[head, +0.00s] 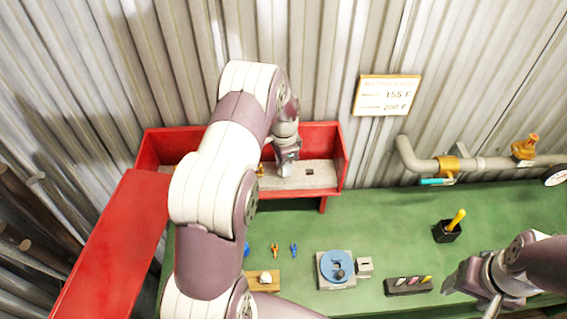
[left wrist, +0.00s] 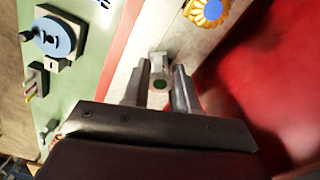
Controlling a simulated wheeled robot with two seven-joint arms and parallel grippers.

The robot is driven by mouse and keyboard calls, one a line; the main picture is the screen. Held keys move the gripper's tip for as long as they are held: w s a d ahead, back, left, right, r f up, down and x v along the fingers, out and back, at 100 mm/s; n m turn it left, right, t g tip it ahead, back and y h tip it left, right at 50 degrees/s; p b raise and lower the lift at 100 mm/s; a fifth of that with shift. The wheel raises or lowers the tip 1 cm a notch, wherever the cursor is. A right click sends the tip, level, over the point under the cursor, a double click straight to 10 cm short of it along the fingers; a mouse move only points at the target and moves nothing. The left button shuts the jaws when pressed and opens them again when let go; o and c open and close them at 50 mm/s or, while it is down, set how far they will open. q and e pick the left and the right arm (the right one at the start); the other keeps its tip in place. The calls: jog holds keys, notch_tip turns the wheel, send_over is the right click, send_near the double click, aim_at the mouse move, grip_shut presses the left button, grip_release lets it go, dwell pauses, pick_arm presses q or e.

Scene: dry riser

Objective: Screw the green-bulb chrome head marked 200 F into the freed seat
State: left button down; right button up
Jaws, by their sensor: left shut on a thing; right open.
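My left gripper (head: 287,160) is low over the pale rack inside the red box (head: 340,155) at the back wall. In the left wrist view its fingers (left wrist: 163,85) are shut on a small chrome head (left wrist: 157,58) with a green spot between them. I cannot tell whether the head still touches the rack. No 200 F mark is readable on it. The grey pipe (head: 490,163) at the right carries a brass fitting (head: 525,147) and a brass collar (head: 450,166); I cannot make out an empty seat. My right gripper (head: 490,298) is open and empty at lower right.
A gold, blue-centred head (left wrist: 207,10) is beside the held head. The green bench (head: 400,225) holds a blue round fixture (head: 336,268), a black cup (head: 446,232) and a dark pen block (head: 408,286). A sign (head: 387,95) reads 155 F and 200 F. The bench's middle is mostly clear.

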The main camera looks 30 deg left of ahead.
pick_arm(q)
jog(key=c, duration=0.8)
grip_release()
jog(key=shift+d, duration=0.1)
jog(key=n, duration=0.9)
jog(key=shift+n, duration=0.3)
jog(key=n, duration=0.7)
jog(key=shift+n, duration=0.4)
grip_shut()
jog(key=shift+c, duration=1.7)
grip_release()
jog(key=shift+m, duration=0.6)
jog(key=o, duration=0.4)
